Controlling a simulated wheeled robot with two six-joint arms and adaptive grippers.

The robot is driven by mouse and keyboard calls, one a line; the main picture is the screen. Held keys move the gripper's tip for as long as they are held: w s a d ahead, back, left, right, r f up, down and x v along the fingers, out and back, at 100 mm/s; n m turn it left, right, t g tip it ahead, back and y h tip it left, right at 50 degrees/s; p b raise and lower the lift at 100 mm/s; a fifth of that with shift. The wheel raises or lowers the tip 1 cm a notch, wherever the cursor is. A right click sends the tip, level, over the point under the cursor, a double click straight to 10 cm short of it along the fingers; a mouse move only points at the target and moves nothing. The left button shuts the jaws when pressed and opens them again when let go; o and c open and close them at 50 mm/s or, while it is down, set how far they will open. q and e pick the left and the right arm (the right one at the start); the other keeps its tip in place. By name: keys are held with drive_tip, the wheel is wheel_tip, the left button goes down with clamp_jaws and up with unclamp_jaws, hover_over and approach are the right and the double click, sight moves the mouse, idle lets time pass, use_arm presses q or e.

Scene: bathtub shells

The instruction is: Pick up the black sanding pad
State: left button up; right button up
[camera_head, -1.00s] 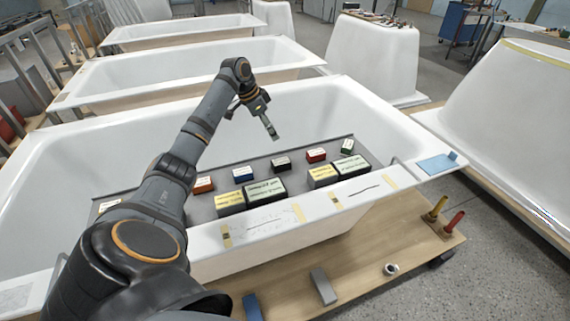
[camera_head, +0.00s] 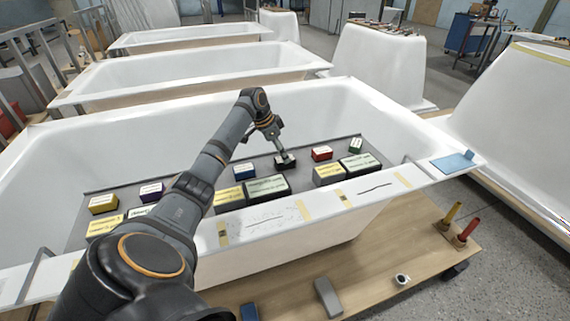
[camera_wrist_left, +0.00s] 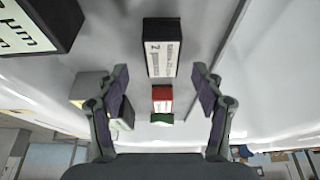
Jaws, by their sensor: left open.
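The black sanding pad (camera_head: 287,164), a small dark block with a pale label, sits on the grey mat inside the front bathtub. My left gripper (camera_head: 281,153) is down at it in the head view, its fingertips partly covering the pad. In the left wrist view the black pad (camera_wrist_left: 161,47) shows between the lines of the two spread fingers, a little beyond the open fingertips (camera_wrist_left: 162,76). The gripper is open and holds nothing; whether a finger touches the pad I cannot tell. My right gripper is not in view.
A red block (camera_head: 321,153) and a green block (camera_head: 355,146) stand to the right of the pad, a blue block (camera_head: 244,172) to the left. Larger labelled blocks (camera_head: 267,189) stand nearer the front. The tub rim (camera_head: 300,212) runs along the front.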

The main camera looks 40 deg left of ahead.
use_arm(q)
drive_tip(key=x, duration=0.4)
drive_tip(key=shift+w, duration=0.3)
drive_tip(key=shift+w+f, duration=0.15)
drive_tip(key=shift+f, duration=0.2)
drive_tip(key=c, duration=1.2)
drive_tip(key=shift+c, duration=0.2)
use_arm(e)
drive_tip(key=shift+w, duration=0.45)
use_arm(q)
drive_tip(key=shift+r, duration=0.15)
